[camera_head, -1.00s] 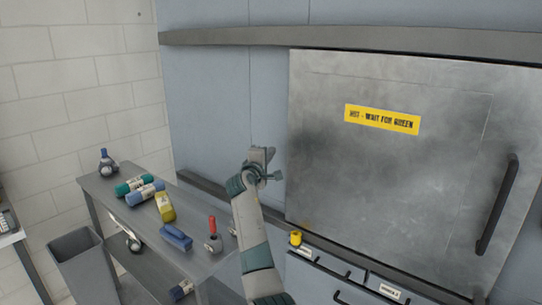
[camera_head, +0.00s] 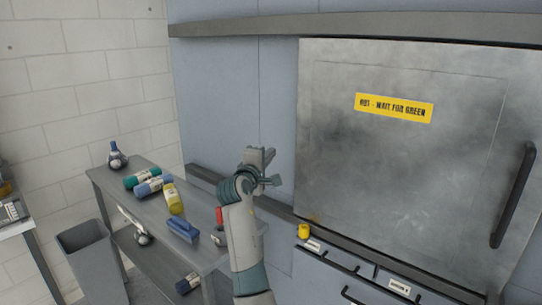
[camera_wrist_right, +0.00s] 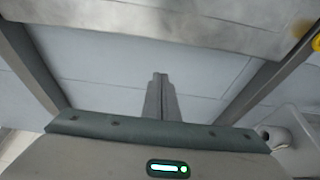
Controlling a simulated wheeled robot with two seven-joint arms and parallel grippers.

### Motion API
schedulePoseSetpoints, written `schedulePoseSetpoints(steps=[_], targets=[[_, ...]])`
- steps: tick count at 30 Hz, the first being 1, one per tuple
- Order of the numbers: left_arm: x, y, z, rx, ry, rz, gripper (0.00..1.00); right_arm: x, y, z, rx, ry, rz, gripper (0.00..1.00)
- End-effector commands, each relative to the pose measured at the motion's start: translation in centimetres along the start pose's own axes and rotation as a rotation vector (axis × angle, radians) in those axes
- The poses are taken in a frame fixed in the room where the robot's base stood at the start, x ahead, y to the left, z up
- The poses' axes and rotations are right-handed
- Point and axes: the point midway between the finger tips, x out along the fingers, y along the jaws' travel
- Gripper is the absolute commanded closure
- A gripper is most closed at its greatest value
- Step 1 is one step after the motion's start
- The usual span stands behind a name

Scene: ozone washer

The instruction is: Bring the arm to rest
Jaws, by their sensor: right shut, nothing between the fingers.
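My right gripper (camera_head: 268,165) is raised in front of the blue-grey wall panel, just left of the large metal door (camera_head: 400,150) in the head view. Its arm comes up from the bottom middle of the picture. In the right wrist view its two fingers (camera_wrist_right: 160,80) lie together with nothing between them. The gripper appears apart from the door and the table. My left gripper is not in view.
A yellow knob (camera_head: 303,231) sits below the door.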

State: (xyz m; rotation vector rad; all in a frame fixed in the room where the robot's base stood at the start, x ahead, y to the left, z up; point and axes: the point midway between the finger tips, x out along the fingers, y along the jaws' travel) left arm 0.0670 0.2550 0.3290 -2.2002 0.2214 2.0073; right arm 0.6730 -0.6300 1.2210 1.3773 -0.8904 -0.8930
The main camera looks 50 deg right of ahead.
Motion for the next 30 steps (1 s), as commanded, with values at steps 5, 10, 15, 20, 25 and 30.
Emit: schedulePoseSetpoints(steps=[5,10,15,20,25,30], targets=[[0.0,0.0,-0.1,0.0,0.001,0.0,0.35,0.0,0.0,0.0,0.0,0.0,0.0,1.0],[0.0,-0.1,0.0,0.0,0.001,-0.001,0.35,0.0,0.0,0.0,0.0,0.0,0.0,1.0],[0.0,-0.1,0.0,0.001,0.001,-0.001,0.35,0.0,-0.1,0.0,0.001,0.001,-0.001,1.0],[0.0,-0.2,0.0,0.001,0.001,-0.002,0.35,-0.8,-1.8,-0.1,0.019,0.02,-0.019,1.0],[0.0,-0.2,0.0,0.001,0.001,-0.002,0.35,-3.2,-6.5,-0.4,0.077,0.077,-0.082,1.0],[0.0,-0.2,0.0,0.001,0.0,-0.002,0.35,-7.7,-13.8,-0.2,0.164,0.157,-0.205,1.0]])
